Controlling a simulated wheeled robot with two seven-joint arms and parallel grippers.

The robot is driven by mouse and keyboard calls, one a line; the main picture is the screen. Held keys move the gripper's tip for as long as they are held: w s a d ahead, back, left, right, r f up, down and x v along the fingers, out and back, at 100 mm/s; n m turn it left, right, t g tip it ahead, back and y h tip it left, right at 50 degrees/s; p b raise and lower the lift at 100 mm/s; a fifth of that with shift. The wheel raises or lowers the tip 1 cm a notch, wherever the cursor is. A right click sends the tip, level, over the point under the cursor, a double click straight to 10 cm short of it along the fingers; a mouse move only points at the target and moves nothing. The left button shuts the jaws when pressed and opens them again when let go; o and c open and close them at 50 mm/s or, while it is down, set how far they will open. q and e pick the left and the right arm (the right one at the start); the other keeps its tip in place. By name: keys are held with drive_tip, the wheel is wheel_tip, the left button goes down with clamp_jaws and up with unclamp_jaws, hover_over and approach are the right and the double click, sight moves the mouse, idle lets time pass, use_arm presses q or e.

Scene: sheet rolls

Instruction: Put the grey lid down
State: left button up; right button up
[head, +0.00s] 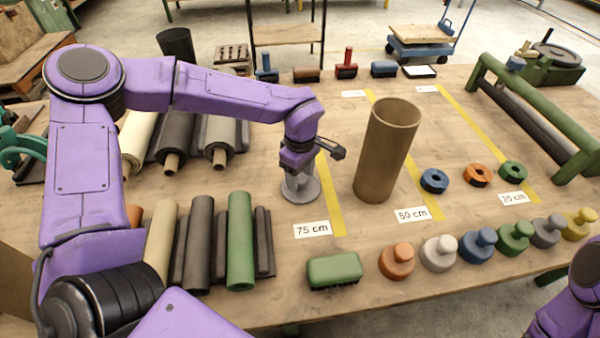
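A grey lid (300,195) with a round flat base is directly under my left gripper (299,176), just above the 75 cm label. My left gripper points straight down and appears shut on the lid's knob, which its fingers mostly hide. The lid is level and is at or very near the table top; I cannot tell whether it touches. Another, darker grey lid (546,233) stands in the front row at the right. Only a piece of my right arm shows at the lower right corner; its gripper is out of view.
A tall brown tube (387,150) stands upright right of the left gripper. Several knobbed lids line the front right, with a green block (334,270) left of them. Rolls lie at the left. Three rings are near the 20 cm label (514,198).

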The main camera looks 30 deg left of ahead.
sight(301, 178)
use_arm(q)
wheel_tip(301, 178, up, 12)
drive_tip(key=shift+r, duration=0.2)
idle(0.6)
